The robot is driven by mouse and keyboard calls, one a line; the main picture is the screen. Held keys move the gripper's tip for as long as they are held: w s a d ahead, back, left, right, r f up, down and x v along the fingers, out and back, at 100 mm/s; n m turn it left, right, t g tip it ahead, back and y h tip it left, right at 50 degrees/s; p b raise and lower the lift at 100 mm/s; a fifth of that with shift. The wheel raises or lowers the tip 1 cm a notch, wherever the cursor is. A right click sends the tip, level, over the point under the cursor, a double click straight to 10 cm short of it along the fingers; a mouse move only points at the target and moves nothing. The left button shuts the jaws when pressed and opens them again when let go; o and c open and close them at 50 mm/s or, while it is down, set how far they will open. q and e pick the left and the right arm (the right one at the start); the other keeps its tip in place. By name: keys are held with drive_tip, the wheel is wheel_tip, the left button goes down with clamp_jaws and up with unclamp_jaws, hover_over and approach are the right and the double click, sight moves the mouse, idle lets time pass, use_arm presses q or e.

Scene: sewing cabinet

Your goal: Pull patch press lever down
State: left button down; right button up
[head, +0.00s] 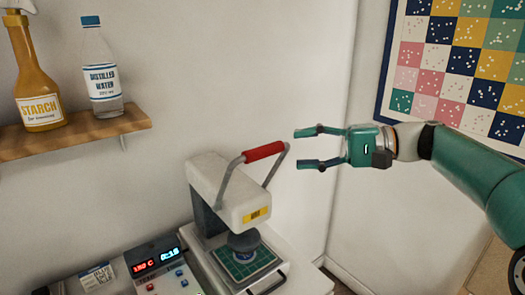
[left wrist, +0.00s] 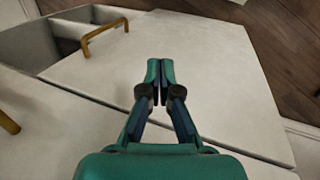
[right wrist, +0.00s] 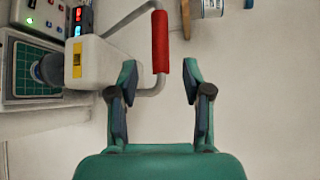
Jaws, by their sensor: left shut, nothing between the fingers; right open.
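The patch press (head: 225,190) stands on the cabinet top in the head view, its white head over a green gridded plate (head: 242,258). Its lever (head: 265,151), a grey bar with a red grip, is raised. My right gripper (head: 307,148) is open, just right of the red grip, and empty. In the right wrist view the red grip (right wrist: 160,42) lies ahead of and between the open fingers (right wrist: 160,82), apart from them. My left gripper (left wrist: 160,68) is shut and empty over a pale surface in the left wrist view; it is outside the head view.
A control box (head: 158,268) with red and blue displays stands left of the press. A wooden shelf (head: 75,137) holds a starch bottle (head: 36,75) and a water bottle (head: 101,70). A quilt (head: 455,65) hangs at right. An open drawer (left wrist: 60,40) shows in the left wrist view.

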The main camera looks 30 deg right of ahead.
sight(273, 152)
drive_tip(key=p+x, duration=0.1)
drive_tip(key=x, duration=0.7)
drive_tip(key=shift+w+a, duration=0.1)
drive_tip(key=shift+a, duration=0.2)
clamp_jaws()
